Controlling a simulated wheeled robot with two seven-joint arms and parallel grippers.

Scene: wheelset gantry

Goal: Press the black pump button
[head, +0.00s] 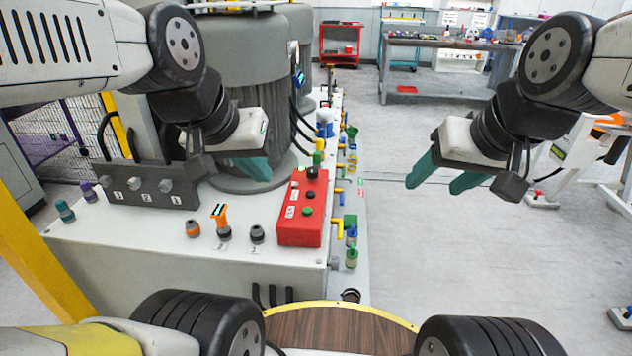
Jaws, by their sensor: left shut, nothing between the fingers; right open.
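A red control box (288,235) lies on the white machine top, centre of the head view. A larger black knob (312,173) stands at the box's far end. I cannot read the labels, so I cannot tell which black control is the pump button. My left gripper (262,171) is shut and empty, with teal fingers, left of the box's far end and apart from it. My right gripper (434,186) is open and empty, well right of the box over the floor.
A grey block (150,185) with numbered fittings stands left on the machine top. An orange-topped connector (221,220) stands left of the red box. Coloured valves (351,222) line the machine's right edge. A large grey cylinder (245,75) rises behind. The floor at right is mostly clear.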

